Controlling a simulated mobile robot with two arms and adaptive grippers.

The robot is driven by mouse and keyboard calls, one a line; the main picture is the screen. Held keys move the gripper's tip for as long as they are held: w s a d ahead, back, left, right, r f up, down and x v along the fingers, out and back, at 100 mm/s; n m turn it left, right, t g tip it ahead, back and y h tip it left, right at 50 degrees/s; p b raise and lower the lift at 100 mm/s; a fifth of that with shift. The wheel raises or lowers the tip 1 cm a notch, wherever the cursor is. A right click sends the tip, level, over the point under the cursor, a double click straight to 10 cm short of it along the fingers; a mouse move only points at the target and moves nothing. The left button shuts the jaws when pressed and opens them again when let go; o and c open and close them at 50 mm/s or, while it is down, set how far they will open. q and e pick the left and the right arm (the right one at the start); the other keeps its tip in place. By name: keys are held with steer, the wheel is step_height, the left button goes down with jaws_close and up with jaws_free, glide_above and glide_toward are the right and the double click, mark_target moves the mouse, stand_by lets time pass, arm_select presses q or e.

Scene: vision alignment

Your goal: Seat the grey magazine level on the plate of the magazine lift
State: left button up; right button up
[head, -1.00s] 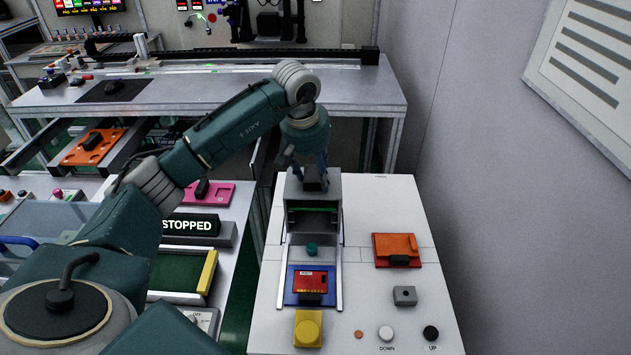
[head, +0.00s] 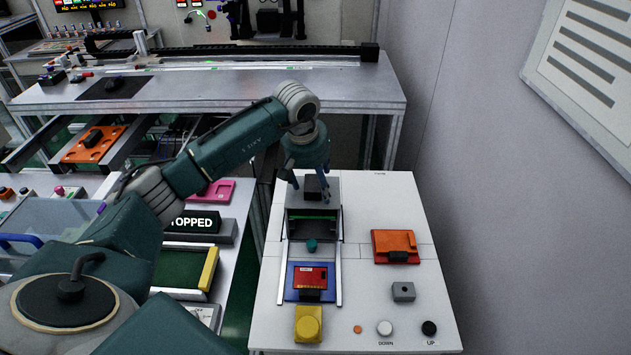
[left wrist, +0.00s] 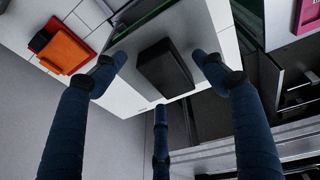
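The grey magazine (head: 328,190) is a box with an open front and green inside, at the back of the white-topped unit. A black block (head: 313,187) stands on its top; it also shows in the left wrist view (left wrist: 163,68). My left gripper (head: 311,180) is above the magazine, its fingers spread around the black block. In the left wrist view gaps show between the fingers (left wrist: 163,66) and the block. The lift plate under the magazine is hidden, and I cannot tell whether the magazine sits level. My right gripper is not in view.
In front lie a teal knob (head: 311,245), a blue plate (head: 291,291) with a red piece, and a yellow block (head: 308,324). An orange piece (head: 394,243), a grey block (head: 403,291) and DOWN (head: 385,328) and UP (head: 429,328) buttons are at right. A wall borders the right.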

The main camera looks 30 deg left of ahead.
arm_select(q)
steer(key=shift+r, duration=0.1)
steer(key=b+v, duration=0.2)
steer(key=v, duration=1)
